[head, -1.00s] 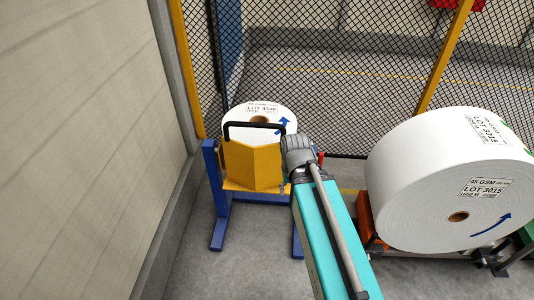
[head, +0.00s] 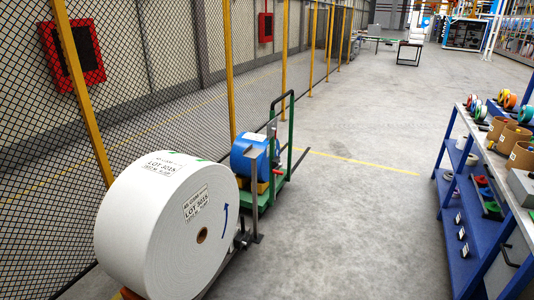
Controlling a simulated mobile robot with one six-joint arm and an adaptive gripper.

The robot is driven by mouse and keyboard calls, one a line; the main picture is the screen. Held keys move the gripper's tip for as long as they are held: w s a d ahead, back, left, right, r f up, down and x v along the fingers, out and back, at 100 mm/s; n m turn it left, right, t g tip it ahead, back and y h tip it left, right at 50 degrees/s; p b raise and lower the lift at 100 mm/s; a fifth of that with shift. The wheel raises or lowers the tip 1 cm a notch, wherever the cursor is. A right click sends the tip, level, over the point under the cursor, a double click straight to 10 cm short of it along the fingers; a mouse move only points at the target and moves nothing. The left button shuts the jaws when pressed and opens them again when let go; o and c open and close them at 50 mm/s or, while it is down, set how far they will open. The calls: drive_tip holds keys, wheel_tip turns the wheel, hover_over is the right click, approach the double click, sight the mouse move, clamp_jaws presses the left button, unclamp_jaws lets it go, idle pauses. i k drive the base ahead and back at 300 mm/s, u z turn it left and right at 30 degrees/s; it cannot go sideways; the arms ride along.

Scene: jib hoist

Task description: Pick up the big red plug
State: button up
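Small coloured pieces lie on the middle shelf of the blue rack at the right of the head view. A red piece (head: 482,181) is among them, with a green piece (head: 491,208) in front of it. They are too small to tell whether the red one is the big red plug. Another bit of red (head: 277,170) shows at the blue drum on the cart, also unclear. My gripper is not in view.
A large white roll (head: 140,225) stands at the left front. Behind it is a green cart (head: 291,150) with a blue drum (head: 247,158). The blue rack (head: 480,235) lines the right, holding spools (head: 510,100) and brown tubs (head: 522,156). Open floor (head: 345,200) lies between.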

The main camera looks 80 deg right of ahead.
sight(481, 181)
drive_tip(key=z, duration=3.25)
drive_tip(key=i, duration=1.6)
drive_tip(key=z, duration=0.05)
